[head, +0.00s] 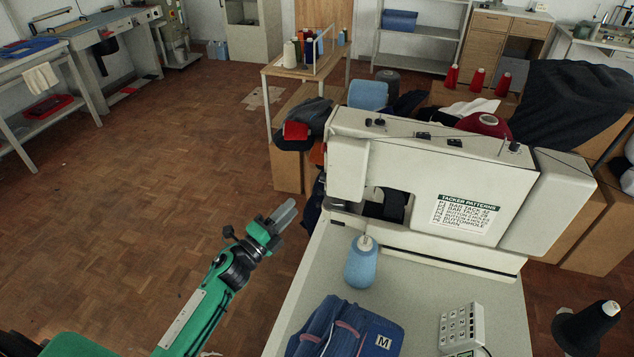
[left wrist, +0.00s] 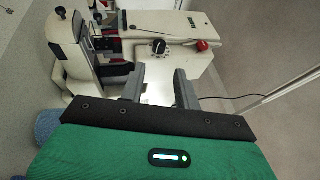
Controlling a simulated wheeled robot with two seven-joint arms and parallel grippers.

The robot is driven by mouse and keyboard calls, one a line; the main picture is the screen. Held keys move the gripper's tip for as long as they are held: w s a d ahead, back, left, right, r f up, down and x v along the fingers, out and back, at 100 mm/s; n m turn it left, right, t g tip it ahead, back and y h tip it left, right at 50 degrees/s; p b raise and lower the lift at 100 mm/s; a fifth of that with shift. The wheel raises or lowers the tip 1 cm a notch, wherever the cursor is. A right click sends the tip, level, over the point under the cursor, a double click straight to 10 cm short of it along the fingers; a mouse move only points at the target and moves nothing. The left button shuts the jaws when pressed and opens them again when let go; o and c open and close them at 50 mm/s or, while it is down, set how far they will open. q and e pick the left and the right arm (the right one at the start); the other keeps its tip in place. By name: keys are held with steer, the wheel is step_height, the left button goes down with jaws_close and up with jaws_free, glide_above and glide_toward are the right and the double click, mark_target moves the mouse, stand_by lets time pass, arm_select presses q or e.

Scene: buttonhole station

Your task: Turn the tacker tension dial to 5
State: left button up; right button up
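The tacker (head: 440,180) is a cream sewing machine on a pale table, with a "TACKER PATTERNS" label on its side. In the left wrist view the tacker (left wrist: 120,45) appears turned on its side, and a round black dial with pale marks (left wrist: 158,47) is on its face. The dial's numbers are too small to read. In the head view the dial is hidden. My left gripper (head: 284,216) is left of the machine head, apart from it. Its fingers also show in the left wrist view (left wrist: 157,82), spread with nothing between them. My right gripper is not in view.
A red knob (left wrist: 203,45) sits near the dial. On the machine's table (head: 312,283) are a blue thread cone (head: 361,262), folded blue fabric (head: 345,330) and a white keypad (head: 462,328). Open wooden floor (head: 150,200) lies left of the table.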

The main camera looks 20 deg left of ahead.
mark_target(324, 177)
arm_select(q)
steer(key=p+x, duration=0.3)
steer(key=x, duration=0.8)
steer(key=shift+d+f, duration=0.1)
jaws_close()
steer(key=g+p, duration=0.1)
steer(key=p, duration=0.3)
steer(key=r+n+g+y+p, duration=0.1)
steer(key=g+p, duration=0.1)
steer(key=p, duration=0.2)
steer(key=g+p, duration=0.1)
steer(key=p, duration=0.4)
steer(key=shift+w+r+n+g+y, duration=0.15)
steer(key=shift+r+n+g+y, duration=0.15)
steer(key=shift+r+n, duration=0.1)
steer(key=shift+f+y, duration=0.1)
steer(key=shift+y, duration=0.2)
